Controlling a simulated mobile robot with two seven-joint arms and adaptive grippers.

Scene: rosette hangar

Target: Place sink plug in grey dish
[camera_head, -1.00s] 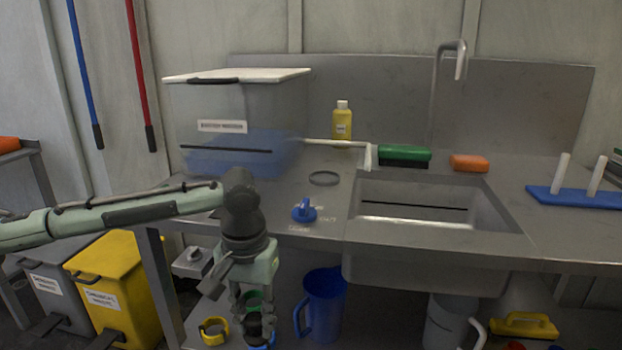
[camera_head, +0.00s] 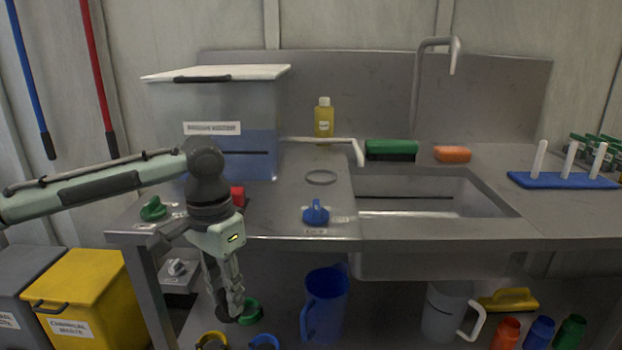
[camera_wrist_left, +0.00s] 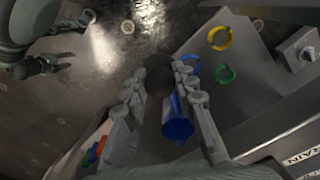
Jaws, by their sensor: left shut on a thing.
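My left gripper (camera_head: 226,308) hangs in front of the counter's front edge, below the counter top, fingers pointing down. It is shut on a dark round thing, which looks like the sink plug (camera_wrist_left: 158,78), between the fingertips in the left wrist view. A thin grey ring-shaped piece (camera_head: 321,177), probably the grey dish, lies on the counter left of the sink (camera_head: 430,190), behind and to the right of the gripper. What seems to be my right gripper (camera_wrist_left: 58,65) shows small at the upper left of the left wrist view; its jaw state is unclear.
A blue valve knob (camera_head: 316,212) stands near the counter edge, and a green one (camera_head: 153,208) stands farther left. A clear lidded tank (camera_head: 210,125) fills the back left. A blue jug (camera_head: 325,305) stands on the lower shelf. A yellow bin (camera_head: 80,290) stands at left.

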